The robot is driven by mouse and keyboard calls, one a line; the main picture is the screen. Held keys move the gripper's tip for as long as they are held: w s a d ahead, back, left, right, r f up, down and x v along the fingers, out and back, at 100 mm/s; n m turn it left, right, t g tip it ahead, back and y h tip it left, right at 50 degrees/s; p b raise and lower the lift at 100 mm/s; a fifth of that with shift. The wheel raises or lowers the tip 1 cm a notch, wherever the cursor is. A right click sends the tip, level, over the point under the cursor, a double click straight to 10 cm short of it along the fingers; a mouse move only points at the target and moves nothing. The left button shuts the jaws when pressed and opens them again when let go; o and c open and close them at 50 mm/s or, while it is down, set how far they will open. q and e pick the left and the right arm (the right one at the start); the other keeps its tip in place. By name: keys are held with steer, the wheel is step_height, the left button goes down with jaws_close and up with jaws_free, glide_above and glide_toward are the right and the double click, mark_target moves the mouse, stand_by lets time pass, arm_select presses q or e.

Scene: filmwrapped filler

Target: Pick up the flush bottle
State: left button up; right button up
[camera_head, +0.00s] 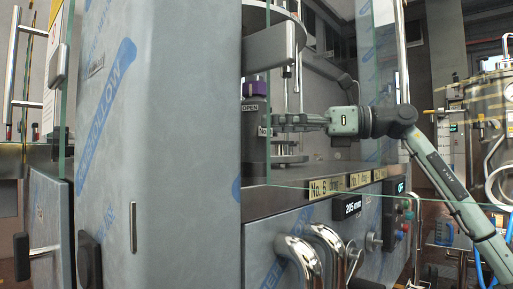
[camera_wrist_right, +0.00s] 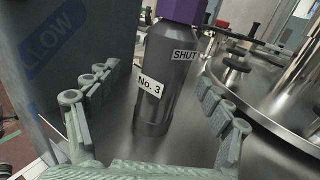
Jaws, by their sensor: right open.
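The flush bottle (camera_wrist_right: 158,85) is a dark grey cylinder with a purple cap (camera_wrist_right: 183,10). It stands on a metal surface and carries labels reading "No. 3" and "SHUT" in the right wrist view. In the head view the bottle (camera_head: 254,148) is partly hidden behind the large grey panel, and an "OPEN" label shows on it. My right gripper (camera_wrist_right: 158,78) is open, with one finger to each side of the bottle; I cannot tell whether either touches. In the head view the right gripper (camera_head: 276,123) reaches in from the right at mid-bottle height. My left gripper is not in view.
A grey film-covered panel (camera_head: 160,120) blocks the left of the bottle. A transparent pane edge (camera_head: 375,60) rises near my right arm. A round metal machine plate (camera_wrist_right: 270,95) with rods and knobs stands right of the bottle. Curved metal handles (camera_head: 300,255) jut out below.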

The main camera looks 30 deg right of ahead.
mark_target(255, 127)
steer(key=x, duration=0.4)
steer(key=shift+w+f, duration=0.3)
steer(key=shift+w, duration=0.2)
steer(key=shift+c, duration=0.6)
steer(key=c, duration=1.7)
steer(key=shift+r, duration=0.1)
jaws_close()
